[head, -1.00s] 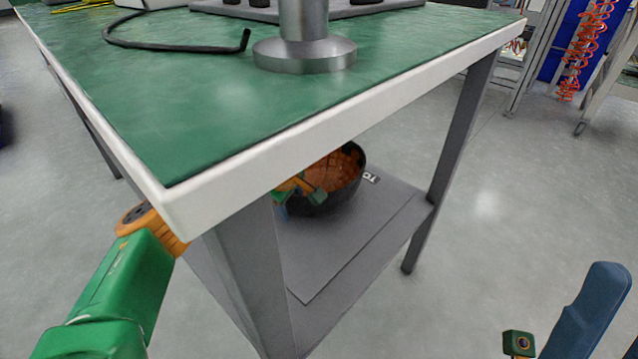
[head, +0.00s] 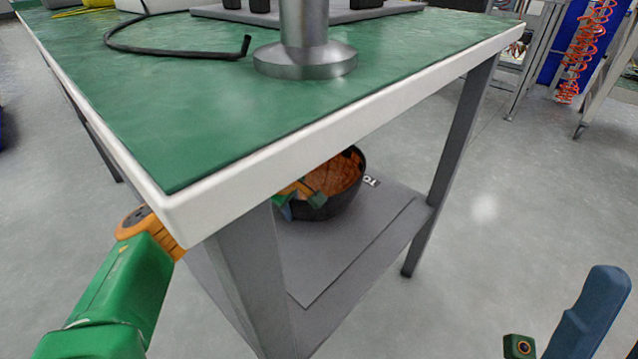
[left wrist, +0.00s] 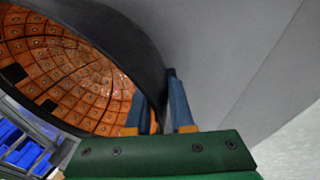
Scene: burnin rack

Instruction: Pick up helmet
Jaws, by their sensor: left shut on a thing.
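The helmet (head: 335,188) has a dark shell and an orange padded inside. It lies open side up on the grey shelf under the table, partly hidden by the table edge in the head view. My left gripper (head: 293,203) reaches under the table at the helmet's left side. In the left wrist view the helmet's orange lining (left wrist: 75,75) fills the upper left, and the blue fingers of my left gripper (left wrist: 165,90) are shut on the dark rim, one on each side.
The green table top (head: 200,110) with its white edge hangs over the shelf (head: 335,255). A grey leg (head: 250,280) stands close to my left arm. A metal post (head: 305,50) and a black cable (head: 175,50) are on top.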

